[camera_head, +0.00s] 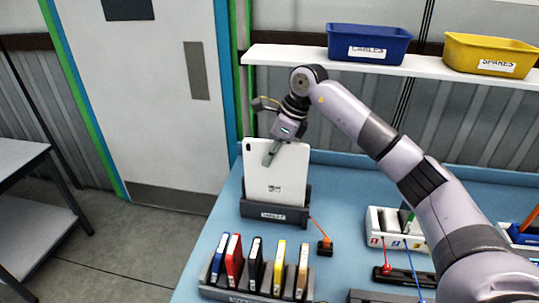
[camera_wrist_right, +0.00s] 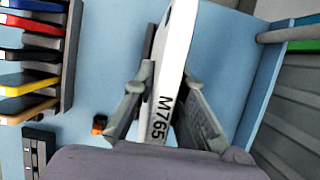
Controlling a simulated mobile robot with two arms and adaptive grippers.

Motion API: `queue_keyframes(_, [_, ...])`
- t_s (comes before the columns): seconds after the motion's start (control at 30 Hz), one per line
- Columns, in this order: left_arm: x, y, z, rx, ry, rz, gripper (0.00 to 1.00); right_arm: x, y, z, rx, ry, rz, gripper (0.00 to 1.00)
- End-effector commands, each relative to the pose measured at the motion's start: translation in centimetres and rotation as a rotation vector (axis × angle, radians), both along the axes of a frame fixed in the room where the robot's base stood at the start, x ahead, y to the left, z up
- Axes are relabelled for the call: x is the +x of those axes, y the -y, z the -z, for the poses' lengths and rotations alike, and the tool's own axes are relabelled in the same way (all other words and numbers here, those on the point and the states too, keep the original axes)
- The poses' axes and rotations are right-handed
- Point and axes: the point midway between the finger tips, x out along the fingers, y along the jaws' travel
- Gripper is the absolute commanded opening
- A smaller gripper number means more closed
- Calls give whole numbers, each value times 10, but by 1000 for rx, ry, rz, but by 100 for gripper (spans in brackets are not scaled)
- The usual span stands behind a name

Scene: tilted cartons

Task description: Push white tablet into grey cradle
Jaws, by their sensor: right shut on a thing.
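The white tablet (camera_head: 275,178) stands upright, leaning slightly back, with its lower edge in the grey cradle (camera_head: 297,216) on the blue table. How deep it sits in the slot is hidden behind the cradle's front wall. My right gripper (camera_head: 269,158) is at the tablet's top edge, shut on it. In the right wrist view the tablet (camera_wrist_right: 180,60) shows edge-on, marked M765, between the two fingers of the right gripper (camera_wrist_right: 165,112). My left gripper is not in view.
A dark rack (camera_head: 225,286) with several coloured cartridges stands in front of the cradle. An orange plug (camera_head: 325,245) lies to its right. A white box with switches (camera_head: 392,228) stands further right. A shelf (camera_head: 300,56) behind holds a blue bin (camera_head: 343,40) and a yellow bin (camera_head: 460,55).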

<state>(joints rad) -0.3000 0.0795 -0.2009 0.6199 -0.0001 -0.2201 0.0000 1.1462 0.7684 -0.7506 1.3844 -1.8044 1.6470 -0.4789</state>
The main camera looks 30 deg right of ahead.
Motion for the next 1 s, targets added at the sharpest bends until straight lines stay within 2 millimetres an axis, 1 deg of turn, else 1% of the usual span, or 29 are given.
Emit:
queue_keyframes(0.77, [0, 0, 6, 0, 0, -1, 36, 0, 0, 10, -1, -1, 0, 0])
queue_keyframes(1.0, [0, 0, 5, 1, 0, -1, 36, 0, 0, 10, -1, -2, 1, 0])
